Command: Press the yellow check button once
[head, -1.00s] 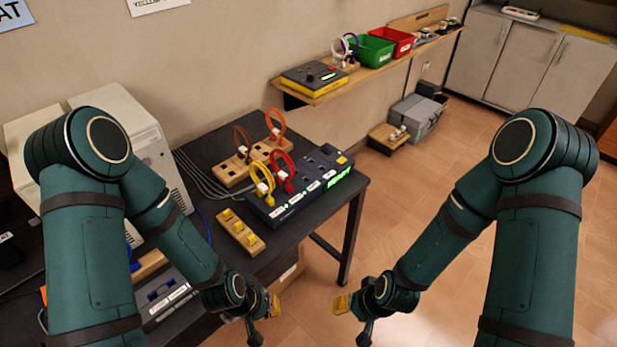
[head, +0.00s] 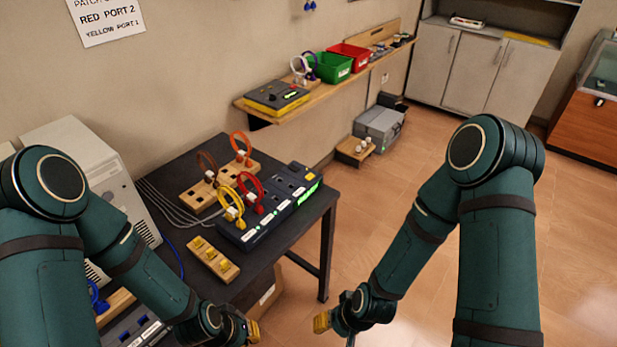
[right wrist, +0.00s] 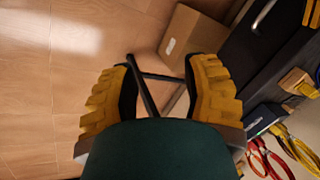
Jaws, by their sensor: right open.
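A small yellow button (head: 310,176) sits on the far right end of a dark blue port box (head: 292,200) on the black table. It is the likely check button, but its label is too small to read. Red and yellow cable loops stand in the box's left half. My right gripper (head: 322,322) is in front of the table, low and away from the button. In the right wrist view its yellow fingers (right wrist: 160,95) are wide apart and empty. My left gripper (head: 250,328) is at the table's front edge, apart from the box; its opening is not clear.
A wooden block with yellow pieces (head: 213,260) lies in front of the box. Wooden cable holders (head: 200,194) stand behind it. A wall shelf (head: 300,105) carries a yellow-black device (head: 277,97) and bins. A cardboard box (right wrist: 192,38) is under the table.

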